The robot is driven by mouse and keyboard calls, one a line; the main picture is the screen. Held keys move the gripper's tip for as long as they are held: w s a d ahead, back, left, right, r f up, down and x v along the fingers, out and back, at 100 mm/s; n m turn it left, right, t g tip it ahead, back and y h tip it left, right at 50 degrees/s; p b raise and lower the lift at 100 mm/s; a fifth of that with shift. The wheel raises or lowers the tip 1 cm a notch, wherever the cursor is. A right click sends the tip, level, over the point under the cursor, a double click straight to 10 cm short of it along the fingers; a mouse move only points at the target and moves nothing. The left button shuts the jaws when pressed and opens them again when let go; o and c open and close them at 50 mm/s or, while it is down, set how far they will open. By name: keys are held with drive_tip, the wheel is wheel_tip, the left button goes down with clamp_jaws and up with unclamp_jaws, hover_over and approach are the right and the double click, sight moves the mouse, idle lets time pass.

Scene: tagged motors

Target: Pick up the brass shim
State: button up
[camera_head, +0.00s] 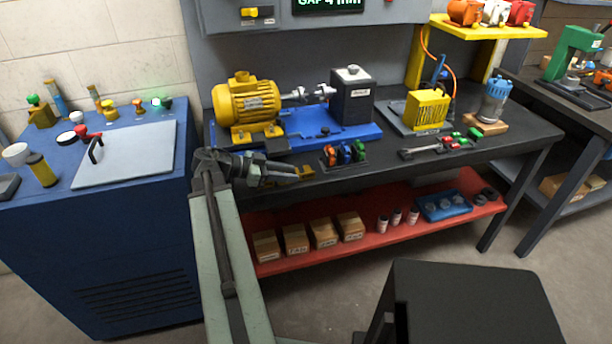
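My gripper (290,174) reaches in from the lower left and is over the front edge of the dark workbench (400,165), in front of the blue motor plate. It points to the right. A small tan or brass-coloured patch (306,171) shows at its fingertips. I cannot tell whether this patch is the brass shim or part of the fingers. No other brass shim can be made out for certain. The yellow motor (247,101) and a dark grey block (352,96) stand on the blue plate (340,134) behind my gripper.
A rack of red, blue and green items (344,154) stands just right of my gripper. A yellow finned unit (428,109) and a blue-topped pump (495,100) stand farther right. A red shelf (365,243) below holds cardboard boxes. A blue cabinet (100,250) is at the left.

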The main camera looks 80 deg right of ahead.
sight(303, 174)
drive_tip(key=x, duration=0.3)
drive_tip(key=b+x, duration=0.1)
drive_tip(key=x, duration=0.1)
drive_tip(key=shift+s+d+r, duration=0.1)
drive_tip(key=shift+r, duration=0.3)
clamp_jaws()
idle(0.9)
